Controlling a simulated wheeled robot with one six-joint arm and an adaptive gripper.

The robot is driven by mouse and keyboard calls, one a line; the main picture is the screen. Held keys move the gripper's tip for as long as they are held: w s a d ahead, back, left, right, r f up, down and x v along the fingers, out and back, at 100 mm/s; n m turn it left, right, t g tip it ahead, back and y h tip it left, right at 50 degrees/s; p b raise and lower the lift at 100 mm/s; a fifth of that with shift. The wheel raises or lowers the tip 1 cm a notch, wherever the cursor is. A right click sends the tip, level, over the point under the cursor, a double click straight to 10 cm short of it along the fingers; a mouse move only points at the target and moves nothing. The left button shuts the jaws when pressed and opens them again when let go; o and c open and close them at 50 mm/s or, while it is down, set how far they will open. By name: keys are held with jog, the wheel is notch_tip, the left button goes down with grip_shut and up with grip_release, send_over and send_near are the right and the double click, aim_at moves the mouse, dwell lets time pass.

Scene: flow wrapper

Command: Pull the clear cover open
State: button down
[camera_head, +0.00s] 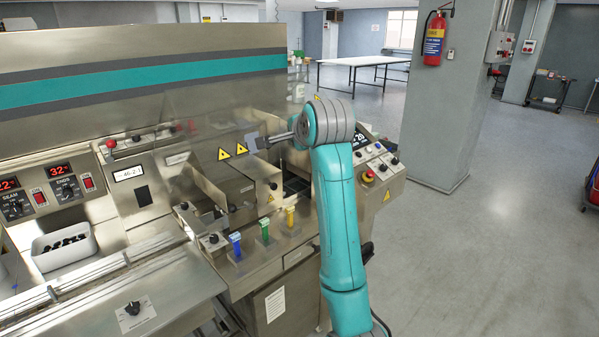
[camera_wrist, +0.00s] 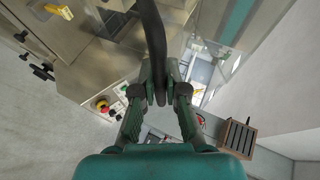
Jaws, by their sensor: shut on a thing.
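The clear cover (camera_head: 224,154) is a see-through panel with yellow warning triangles, over the right-hand part of the steel machine in the head view. Its edges are faint, and I cannot tell how far open it stands. My gripper (camera_head: 262,142) is at the right side of the cover, beside the triangles. In the wrist view my gripper (camera_wrist: 160,95) is shut on a dark curved bar, the handle (camera_wrist: 153,38), which runs up between the fingers. The cover panel is hard to make out there.
A control panel with a red emergency button (camera_head: 368,177) sits right of my arm. A pillar (camera_head: 462,100) stands further right. The floor between is clear.

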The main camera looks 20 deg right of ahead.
jog(key=w+a+r, duration=0.1)
jog(key=w+r, duration=0.2)
jog(key=r, duration=0.5)
jog(key=w+a+r, duration=0.2)
jog(key=w+r, duration=0.2)
jog(key=r, duration=0.4)
jog(key=shift+w, duration=0.25)
jog(key=c, duration=1.2)
grip_release()
jog(key=shift+f, duration=0.1)
jog(key=v, duration=1.2)
